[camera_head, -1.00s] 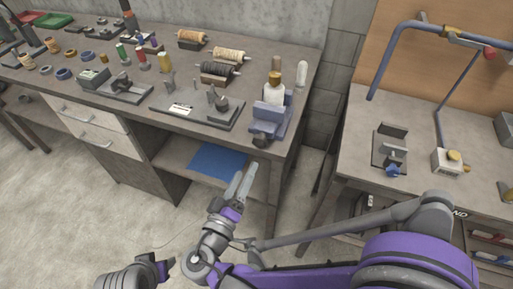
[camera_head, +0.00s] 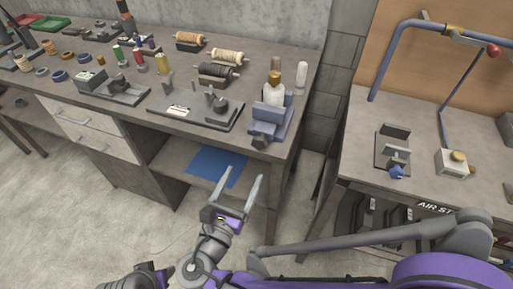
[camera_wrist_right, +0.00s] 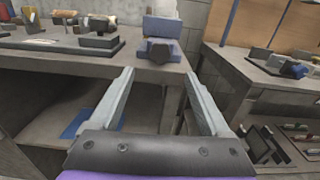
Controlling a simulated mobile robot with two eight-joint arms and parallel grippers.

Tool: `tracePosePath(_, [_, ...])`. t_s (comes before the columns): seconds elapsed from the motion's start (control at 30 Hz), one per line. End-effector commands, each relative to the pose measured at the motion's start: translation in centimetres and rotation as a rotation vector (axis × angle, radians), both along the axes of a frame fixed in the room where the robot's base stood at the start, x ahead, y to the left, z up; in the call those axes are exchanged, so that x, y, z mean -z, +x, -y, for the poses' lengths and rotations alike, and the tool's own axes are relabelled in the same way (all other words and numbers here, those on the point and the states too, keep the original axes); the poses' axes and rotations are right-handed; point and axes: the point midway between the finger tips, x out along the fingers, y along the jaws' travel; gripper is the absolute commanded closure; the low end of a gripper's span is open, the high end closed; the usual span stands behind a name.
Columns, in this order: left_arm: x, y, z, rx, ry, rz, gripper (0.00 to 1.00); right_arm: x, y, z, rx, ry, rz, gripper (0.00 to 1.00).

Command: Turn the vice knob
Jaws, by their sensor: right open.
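A blue-grey vice (camera_head: 268,121) sits at the right front corner of the long workbench. Its dark knob (camera_head: 260,142) faces the front edge. The wrist view shows the vice (camera_wrist_right: 163,27) straight ahead, with its knob (camera_wrist_right: 160,50) above and beyond the fingertips. My right gripper (camera_head: 246,174) is open and empty, in front of and below the knob, apart from it. Its two fingers are spread in the wrist view (camera_wrist_right: 158,73). My left gripper's fingers are not seen.
A white bottle with a gold cap (camera_head: 274,94) stands at the vice. A metal fixture (camera_head: 195,107), spools (camera_head: 218,72) and small parts lie to its left. A right-hand table (camera_head: 352,125) holds a clamp with a blue knob (camera_head: 396,172). A blue sheet (camera_head: 213,166) lies on the lower shelf.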

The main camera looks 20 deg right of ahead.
Motion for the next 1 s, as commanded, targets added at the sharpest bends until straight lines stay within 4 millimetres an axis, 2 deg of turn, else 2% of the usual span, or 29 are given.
tracePosePath(0.17, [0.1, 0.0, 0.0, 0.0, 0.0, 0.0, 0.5, 0.0, 1.9, 1.5, 0.006, -0.003, -0.001, 0.19])
tracePosePath(0.4, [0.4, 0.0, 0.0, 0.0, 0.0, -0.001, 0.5, 0.0, 5.8, 4.1, 0.006, -0.002, 0.0, 0.19])
tracePosePath(0.6, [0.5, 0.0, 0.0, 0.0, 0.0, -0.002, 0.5, 0.0, 8.0, 5.5, 0.002, 0.0, 0.001, 0.19])
tracePosePath(1.0, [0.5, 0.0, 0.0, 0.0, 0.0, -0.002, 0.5, 0.0, 8.7, 5.9, 0.0, 0.001, 0.001, 0.19])
